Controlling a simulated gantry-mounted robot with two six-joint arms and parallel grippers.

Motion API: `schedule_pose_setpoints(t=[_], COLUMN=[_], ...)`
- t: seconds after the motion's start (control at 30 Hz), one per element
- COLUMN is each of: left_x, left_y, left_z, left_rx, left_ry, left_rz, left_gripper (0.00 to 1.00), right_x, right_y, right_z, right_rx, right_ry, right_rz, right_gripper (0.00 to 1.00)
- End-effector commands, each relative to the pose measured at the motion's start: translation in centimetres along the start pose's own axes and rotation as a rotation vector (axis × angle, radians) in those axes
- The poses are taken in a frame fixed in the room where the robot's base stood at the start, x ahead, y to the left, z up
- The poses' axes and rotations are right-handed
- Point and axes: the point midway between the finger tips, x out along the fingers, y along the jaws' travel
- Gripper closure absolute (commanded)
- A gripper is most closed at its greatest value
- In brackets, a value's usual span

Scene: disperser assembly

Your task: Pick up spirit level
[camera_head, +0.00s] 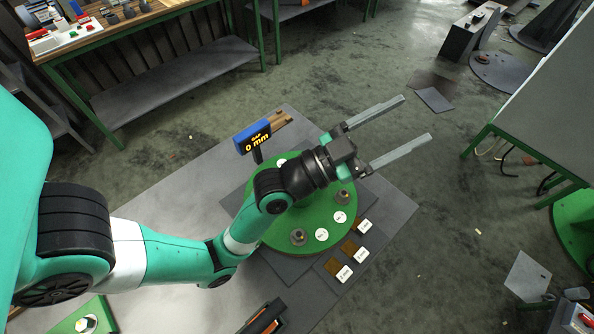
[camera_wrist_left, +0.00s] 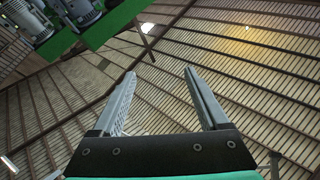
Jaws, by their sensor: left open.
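My left gripper (camera_head: 416,117) is open and empty, stretched out over the green round disc toward the right side of the head view. Its two long grey fingers are spread apart, and in the left wrist view (camera_wrist_left: 159,74) nothing lies between them. I cannot make out a spirit level for certain in either view. A dark item with an orange strip (camera_head: 264,318) is cut off at the bottom edge of the head view; I cannot tell what it is. My right gripper is not in view.
The green disc (camera_head: 300,240) stands on a grey plate (camera_head: 170,195), partly hidden by my arm. Small labelled pads (camera_head: 344,273) lie in front. A workbench (camera_head: 110,32) with small parts stands upper left.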

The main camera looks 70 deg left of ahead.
Motion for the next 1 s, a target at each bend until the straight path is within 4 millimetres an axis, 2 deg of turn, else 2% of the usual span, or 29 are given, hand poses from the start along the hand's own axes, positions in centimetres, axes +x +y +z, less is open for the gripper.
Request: schedule_pose_setpoints(t=[0.03,0.07,0.13,0.23,0.3,0.4,0.5,0.6,0.7,0.87,1.0], left_x=[-1.3,-2.5,-6.2,-13.1,-17.9,-23.6,-27.0,-28.2,-28.1,-26.4,-24.8], left_y=[-1.2,-1.8,-3.3,-4.8,-5.2,-5.0,-4.4,-4.0,-4.0,-4.5,-5.1], left_z=[1.7,3.1,6.3,10.0,11.4,12.2,12.5,12.8,13.0,14.3,16.6], left_rx=[-0.001,-0.005,-0.020,-0.064,-0.104,-0.158,-0.196,-0.209,-0.209,-0.206,-0.208], left_ry=[-0.080,-0.129,-0.259,-0.456,-0.579,-0.713,-0.791,-0.816,-0.816,-0.813,-0.814], left_rz=[-0.019,-0.033,-0.074,-0.151,-0.210,-0.281,-0.324,-0.339,-0.338,-0.331,-0.334], left_gripper=[0.22,0.22,0.22,0.22,0.22,0.22,0.22,0.22,0.22,0.22,0.22], right_x=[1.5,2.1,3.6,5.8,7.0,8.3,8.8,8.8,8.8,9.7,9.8], right_y=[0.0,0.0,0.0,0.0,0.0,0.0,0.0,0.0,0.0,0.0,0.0], right_z=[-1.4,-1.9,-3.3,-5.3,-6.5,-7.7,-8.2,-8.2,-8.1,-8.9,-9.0], right_rx=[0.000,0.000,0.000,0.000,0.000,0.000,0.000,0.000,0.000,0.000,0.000], right_ry=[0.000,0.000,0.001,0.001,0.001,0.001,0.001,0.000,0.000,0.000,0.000], right_rz=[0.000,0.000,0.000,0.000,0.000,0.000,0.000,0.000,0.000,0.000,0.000], right_gripper=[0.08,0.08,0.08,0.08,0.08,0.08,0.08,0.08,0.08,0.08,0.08])
